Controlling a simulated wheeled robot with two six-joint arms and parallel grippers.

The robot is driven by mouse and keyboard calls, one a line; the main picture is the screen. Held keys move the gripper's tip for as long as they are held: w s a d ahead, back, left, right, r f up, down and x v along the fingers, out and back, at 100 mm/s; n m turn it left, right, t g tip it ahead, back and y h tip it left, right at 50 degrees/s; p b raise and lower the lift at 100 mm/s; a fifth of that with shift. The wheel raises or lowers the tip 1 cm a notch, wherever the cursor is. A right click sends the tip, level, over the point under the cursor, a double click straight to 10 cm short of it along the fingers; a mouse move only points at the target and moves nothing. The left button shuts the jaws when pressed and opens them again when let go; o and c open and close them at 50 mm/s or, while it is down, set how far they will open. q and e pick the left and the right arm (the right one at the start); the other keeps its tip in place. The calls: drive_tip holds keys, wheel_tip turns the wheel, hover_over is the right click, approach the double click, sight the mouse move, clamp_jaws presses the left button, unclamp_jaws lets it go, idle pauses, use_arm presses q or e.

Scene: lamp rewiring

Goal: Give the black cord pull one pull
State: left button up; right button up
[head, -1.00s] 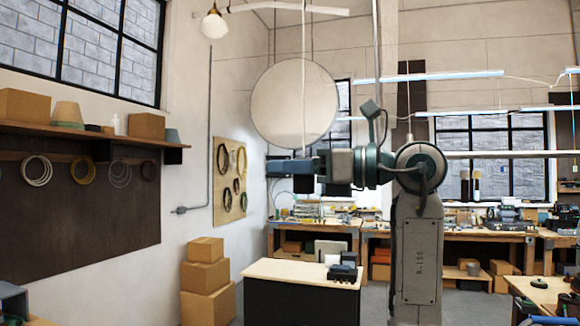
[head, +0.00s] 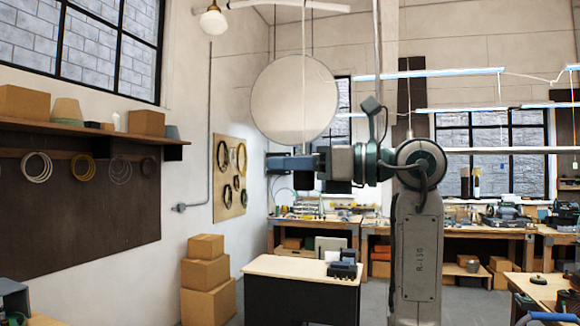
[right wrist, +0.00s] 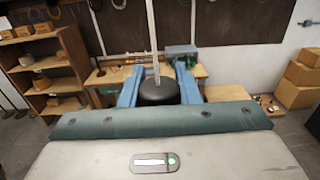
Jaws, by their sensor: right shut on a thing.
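The black cord pull (right wrist: 160,92) is a dark rounded knob at the end of a pale cord (right wrist: 152,30) in the right wrist view. My right gripper (right wrist: 158,84) is shut on it, with one blue finger on each side. My left gripper is out of view.
A small table (head: 300,266) with a dark device (head: 344,264) stands below. Stacked cartons (head: 207,275) are left of it. Workbenches line the back wall. A shelf (head: 90,138) with boxes and coils is on the left wall. The air around the gripper looks clear.

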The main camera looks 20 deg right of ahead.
drive_tip(key=shift+r, duration=0.45)
drive_tip(key=o, duration=1)
drive_tip(key=shift+d, duration=0.1)
drive_tip(key=b+v, duration=0.5)
drive_tip(key=v, duration=0.5)
drive_tip(key=shift+s+d+b, duration=0.3)
drive_tip(key=shift+b, duration=0.05)
